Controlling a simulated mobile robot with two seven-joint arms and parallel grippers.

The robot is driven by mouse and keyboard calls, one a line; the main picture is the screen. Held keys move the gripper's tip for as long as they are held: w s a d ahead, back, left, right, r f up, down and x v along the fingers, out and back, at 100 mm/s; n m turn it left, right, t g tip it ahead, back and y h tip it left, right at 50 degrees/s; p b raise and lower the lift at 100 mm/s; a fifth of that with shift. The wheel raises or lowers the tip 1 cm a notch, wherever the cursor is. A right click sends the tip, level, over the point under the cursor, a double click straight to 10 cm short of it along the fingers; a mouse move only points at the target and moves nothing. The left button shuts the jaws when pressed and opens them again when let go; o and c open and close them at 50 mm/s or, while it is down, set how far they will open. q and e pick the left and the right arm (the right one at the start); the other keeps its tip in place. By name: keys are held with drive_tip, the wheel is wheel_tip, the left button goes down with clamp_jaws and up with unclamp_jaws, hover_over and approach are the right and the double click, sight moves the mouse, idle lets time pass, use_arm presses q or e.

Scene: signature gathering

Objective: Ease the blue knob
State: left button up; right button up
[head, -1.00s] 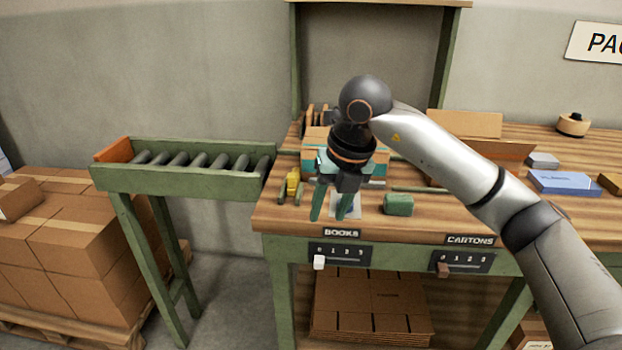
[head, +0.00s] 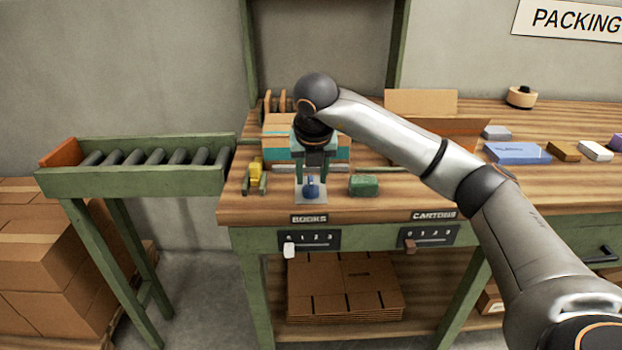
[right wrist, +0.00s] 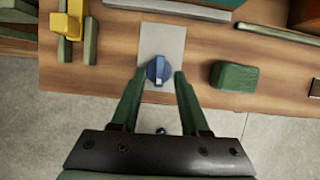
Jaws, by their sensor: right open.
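The blue knob (head: 311,187) stands on a pale grey plate (head: 301,200) near the front edge of the workbench. In the right wrist view the knob (right wrist: 158,71) shows a raised grip bar across its round top, and the plate (right wrist: 176,38) lies flat on the wood. My right gripper (head: 313,178) is open and points down just behind and above the knob in the head view. In the right wrist view its two green fingertips (right wrist: 158,74) lie on either side of the knob's near part, with a gap on each side. Contact cannot be told. My left gripper is not in view.
A green block (head: 363,185) lies right of the plate, and a yellow object (head: 256,173) stands between green rails at left. Slider panels labelled BOOKS (head: 308,240) and CARTONS (head: 430,236) are on the bench front. A roller conveyor (head: 140,165) is at left.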

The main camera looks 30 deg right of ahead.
drive_tip(key=shift+w+d+f, duration=0.1)
drive_tip(key=shift+w+f, duration=0.1)
drive_tip(key=shift+f, duration=0.4)
clamp_jaws()
